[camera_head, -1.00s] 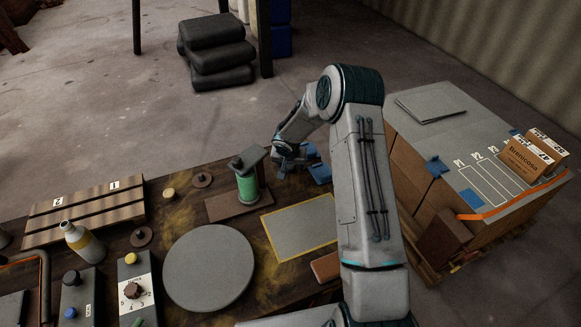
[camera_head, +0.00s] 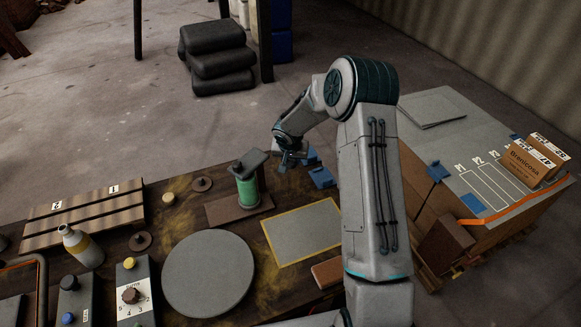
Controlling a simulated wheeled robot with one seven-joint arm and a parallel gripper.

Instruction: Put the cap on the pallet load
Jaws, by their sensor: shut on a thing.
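The pallet load (camera_head: 409,174) is a stack of brown cartons at the right with a grey top. My gripper (camera_head: 289,163) is at the work table's far right edge, just right of the green spool. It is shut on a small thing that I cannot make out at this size. Two blue pieces (camera_head: 321,177) show just right of my gripper, partly behind my arm. Similar blue pieces (camera_head: 438,171) sit at the load's near edge and on its top (camera_head: 472,203). I cannot tell which thing is the cap.
A green spool (camera_head: 247,190) with a grey top stands close left of my gripper. A grey disc (camera_head: 208,273) and a yellow-edged panel (camera_head: 302,233) lie on the table. A labelled carton (camera_head: 525,163) and flat grey sheets (camera_head: 430,107) lie on the load.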

